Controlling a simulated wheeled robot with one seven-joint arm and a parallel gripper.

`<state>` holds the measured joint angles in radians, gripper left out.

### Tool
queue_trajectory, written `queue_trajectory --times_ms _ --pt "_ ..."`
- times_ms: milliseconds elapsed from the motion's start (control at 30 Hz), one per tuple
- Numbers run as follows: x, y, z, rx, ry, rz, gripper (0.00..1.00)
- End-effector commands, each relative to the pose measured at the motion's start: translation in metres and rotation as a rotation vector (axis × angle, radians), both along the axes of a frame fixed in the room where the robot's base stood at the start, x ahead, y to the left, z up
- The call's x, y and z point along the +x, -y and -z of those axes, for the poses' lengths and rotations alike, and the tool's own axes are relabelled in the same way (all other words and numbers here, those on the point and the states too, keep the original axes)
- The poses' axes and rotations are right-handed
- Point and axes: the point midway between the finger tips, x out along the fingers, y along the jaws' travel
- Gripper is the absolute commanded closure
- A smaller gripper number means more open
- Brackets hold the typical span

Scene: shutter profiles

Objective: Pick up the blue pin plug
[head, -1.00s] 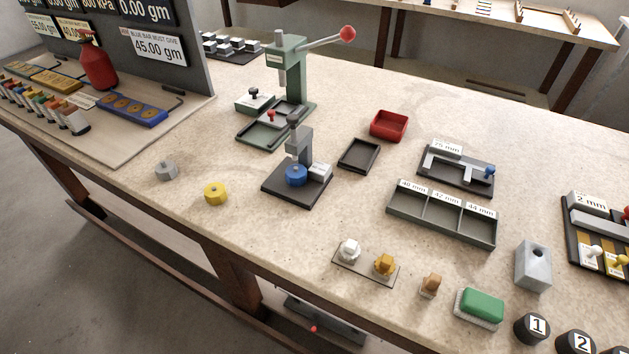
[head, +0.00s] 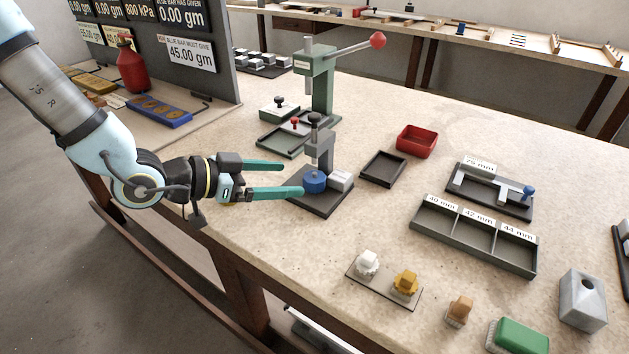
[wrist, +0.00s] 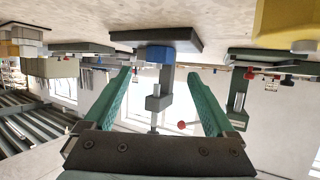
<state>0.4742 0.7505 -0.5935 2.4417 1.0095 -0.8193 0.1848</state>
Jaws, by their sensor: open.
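My gripper (head: 292,178) is open and empty, level and pointing right at the stand. In the head view its near fingertip appears at the plug's left edge; I cannot tell whether they touch. In the wrist view the plug lies ahead, between the two fingers (wrist: 160,75) sideways.
A white block (head: 340,180) sits beside the plug on the base. A green lever press (head: 318,85) stands behind, a dark tray (head: 383,168) and red bin (head: 416,139) to the right. A yellow plug (wrist: 285,22) is close to my gripper.

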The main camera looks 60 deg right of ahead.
Motion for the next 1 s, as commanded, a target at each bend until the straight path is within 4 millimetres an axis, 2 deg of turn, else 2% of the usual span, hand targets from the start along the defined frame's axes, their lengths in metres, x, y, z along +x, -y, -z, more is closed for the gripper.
queue_trajectory --times_ms 167,500,767,867,1000 --pt "-0.005 0.01 0.004 0.002 0.0 0.0 0.1" --pt "-0.024 0.044 0.022 0.003 0.001 -0.001 0.1" --pt "-0.025 0.047 0.025 0.002 0.002 -0.003 0.1" --pt "-0.025 0.047 0.025 0.002 0.002 -0.003 0.18" --pt "-0.025 0.047 0.025 0.002 0.002 -0.003 0.34"
